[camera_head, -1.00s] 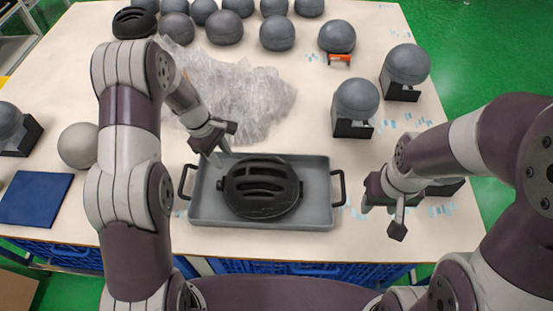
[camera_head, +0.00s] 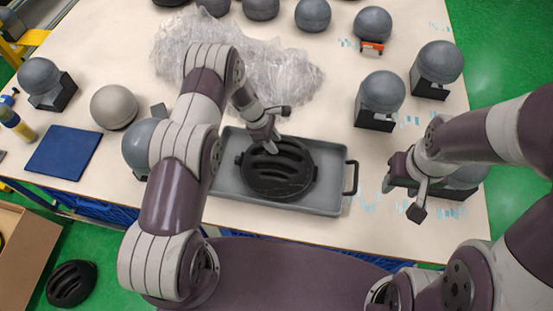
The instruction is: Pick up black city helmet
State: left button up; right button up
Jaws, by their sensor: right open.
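A black vented helmet (camera_head: 278,178) sits in a grey tray (camera_head: 230,188) at the table's front middle. My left gripper (camera_head: 278,130) is at the helmet's far edge, its fingers spread. One finger overlaps the helmet's upper rim in the picture; I cannot tell whether it touches. My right gripper (camera_head: 402,200) is open and empty, right of the tray. Another black vented helmet (camera_head: 72,283) lies on the green floor at lower left. A dark thing (camera_head: 170,2) at the top edge is mostly cut off.
Crumpled clear plastic (camera_head: 240,65) lies behind the tray. Grey helmets on black stands, such as one on the right (camera_head: 380,92), ring the table. A blue mat (camera_head: 64,153) lies left. A cardboard box (camera_head: 25,245) stands on the floor at left.

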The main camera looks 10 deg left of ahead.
pick_arm(q)
jog(key=shift+f, duration=0.3)
jog(key=shift+w+d+f, duration=0.1)
jog(key=shift+d+f, duration=0.05)
jog(key=shift+d, duration=0.05)
grip_shut()
